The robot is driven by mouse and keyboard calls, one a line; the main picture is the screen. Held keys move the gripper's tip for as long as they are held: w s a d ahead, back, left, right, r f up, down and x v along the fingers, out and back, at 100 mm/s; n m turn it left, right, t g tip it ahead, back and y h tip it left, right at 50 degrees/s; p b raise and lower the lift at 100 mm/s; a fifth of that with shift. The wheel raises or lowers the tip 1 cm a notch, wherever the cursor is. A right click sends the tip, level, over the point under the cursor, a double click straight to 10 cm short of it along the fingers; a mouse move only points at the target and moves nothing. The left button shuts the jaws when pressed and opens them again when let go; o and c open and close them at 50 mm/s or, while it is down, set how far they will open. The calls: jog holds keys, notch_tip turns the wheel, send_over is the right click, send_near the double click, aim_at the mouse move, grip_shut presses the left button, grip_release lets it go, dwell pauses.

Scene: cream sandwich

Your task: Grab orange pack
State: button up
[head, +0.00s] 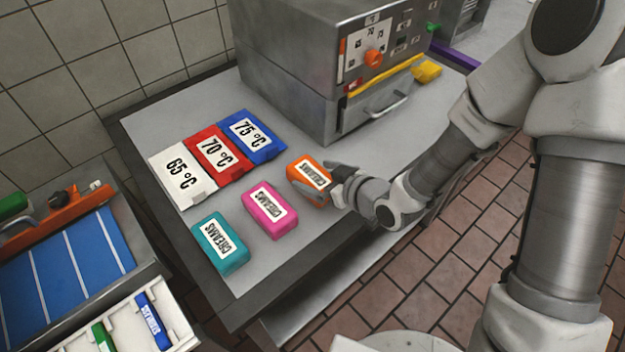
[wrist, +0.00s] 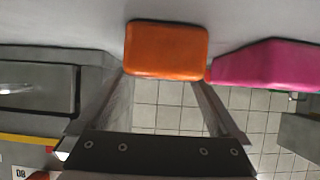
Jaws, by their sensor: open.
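The orange pack (head: 308,177) with a white "CREAMS" label lies on the grey table, right of the pink pack (head: 269,209). My gripper (head: 322,186) is at the orange pack's right side, its fingers reaching along the pack's edges. In the wrist view the orange pack (wrist: 166,50) sits ahead of and between the open fingertips (wrist: 162,84). Whether the fingers touch it I cannot tell. The pink pack (wrist: 266,65) is close by the fingertip on the right.
A teal pack (head: 220,243) lies left of the pink one. White (head: 183,174), red (head: 219,153) and blue (head: 251,136) temperature packs lie behind. A metal oven (head: 330,60) stands at the back. A blue-lined tray (head: 65,262) is at left.

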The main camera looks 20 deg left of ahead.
aim_at(305, 171)
jog(key=x, duration=0.5)
jog(key=shift+d, duration=0.1)
jog(key=c, duration=1.2)
